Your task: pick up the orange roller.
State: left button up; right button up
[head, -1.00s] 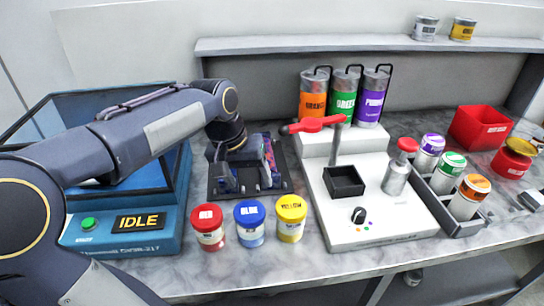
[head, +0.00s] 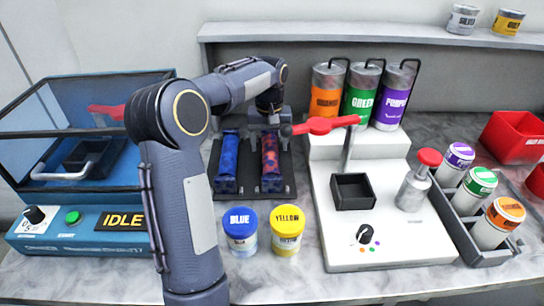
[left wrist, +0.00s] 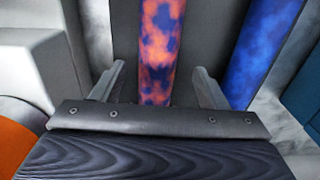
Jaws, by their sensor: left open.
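The orange roller (head: 270,160), mottled orange and purple, lies lengthwise on the right side of a dark tray (head: 252,190). In the left wrist view the roller (left wrist: 162,45) runs between the fingers of my left gripper (left wrist: 160,88), which is open. One finger is on each side of the roller, and a gap shows on both sides. In the head view my left gripper (head: 271,118) is at the roller's far end, its fingers mostly hidden. A blue roller (head: 227,160) lies to the left and also shows in the left wrist view (left wrist: 262,45). My right gripper is not in view.
A white dispenser with a red lever (head: 320,125) stands close right of the tray. Yellow (head: 288,232) and blue (head: 241,232) jars stand in front. A blue machine reading IDLE (head: 122,220) is at left. Orange, green and purple canisters (head: 361,95) stand behind.

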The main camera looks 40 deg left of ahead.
aim_at(271, 151)
pick_arm(q)
jog(key=f, duration=0.4)
jog(key=shift+d+f, duration=0.15)
jog(key=shift+d, duration=0.1)
jog(key=shift+s, duration=0.1)
jog(key=shift+c, duration=0.5)
grip_shut()
